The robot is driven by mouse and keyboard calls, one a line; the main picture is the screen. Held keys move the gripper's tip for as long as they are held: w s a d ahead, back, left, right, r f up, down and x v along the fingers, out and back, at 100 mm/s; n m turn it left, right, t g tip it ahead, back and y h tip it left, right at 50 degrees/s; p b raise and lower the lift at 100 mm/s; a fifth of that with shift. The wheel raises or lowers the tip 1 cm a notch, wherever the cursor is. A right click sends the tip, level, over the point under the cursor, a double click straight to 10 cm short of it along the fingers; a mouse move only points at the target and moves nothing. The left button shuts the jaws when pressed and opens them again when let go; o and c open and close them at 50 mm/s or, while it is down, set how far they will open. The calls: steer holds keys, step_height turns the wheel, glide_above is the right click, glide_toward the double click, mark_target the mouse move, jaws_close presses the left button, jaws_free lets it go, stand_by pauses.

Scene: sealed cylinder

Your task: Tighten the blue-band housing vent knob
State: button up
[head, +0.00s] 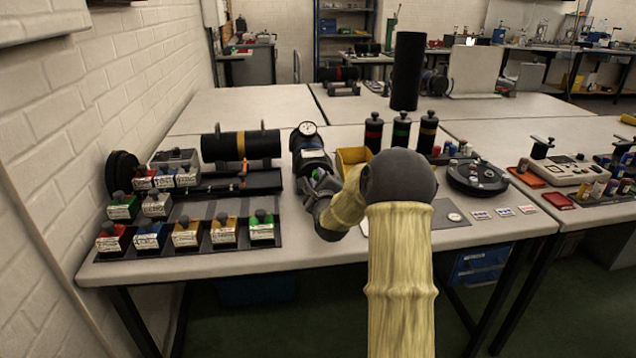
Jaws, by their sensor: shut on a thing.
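A dark cylindrical housing (311,156) lies on the table left of centre, with a pale blue-white band around it. A round white dial gauge (307,128) stands at its far end. My gripper (317,178) is at the near end of this housing, shut on a small part there that I take for the vent knob. The fingers and wrist hide most of the knob, and its turn cannot be seen. Small green and purple spots show between the fingers. My arm in its yellow sleeve comes in from the front right.
A black cylinder with a yellow band (241,146) lies on a stand to the left. Several labelled coloured blocks (185,235) stand at front left. A yellow bin (352,158) is close right of the housing. Banded bottles (401,134) and a round black device (477,178) are further right.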

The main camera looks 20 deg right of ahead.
steer(key=n+b, duration=0.1)
steer(key=n, duration=0.1)
steer(key=n+b, duration=0.1)
steer(key=n, duration=0.1)
steer(key=shift+a+f, duration=0.1)
steer(key=shift+f, duration=0.1)
steer(key=n+b, duration=0.2)
steer(key=n, duration=0.2)
steer(key=shift+n+b, duration=0.35)
steer(key=shift+n, duration=0.05)
steer(key=n+b, duration=0.2)
steer(key=n, duration=0.2)
steer(key=shift+n, duration=0.3)
steer(key=n+b, duration=0.2)
steer(key=n, duration=0.2)
steer(key=shift+n, duration=0.3)
steer(key=n+b, duration=0.1)
steer(key=n, duration=0.2)
steer(key=shift+n, duration=0.3)
steer(key=n+b, duration=0.2)
steer(key=n, duration=0.2)
steer(key=n+b, duration=0.2)
steer(key=n, duration=0.3)
steer(key=shift+r+n+b, duration=0.1)
steer(key=shift+n+b, duration=0.45)
steer(key=shift+n, duration=1.15)
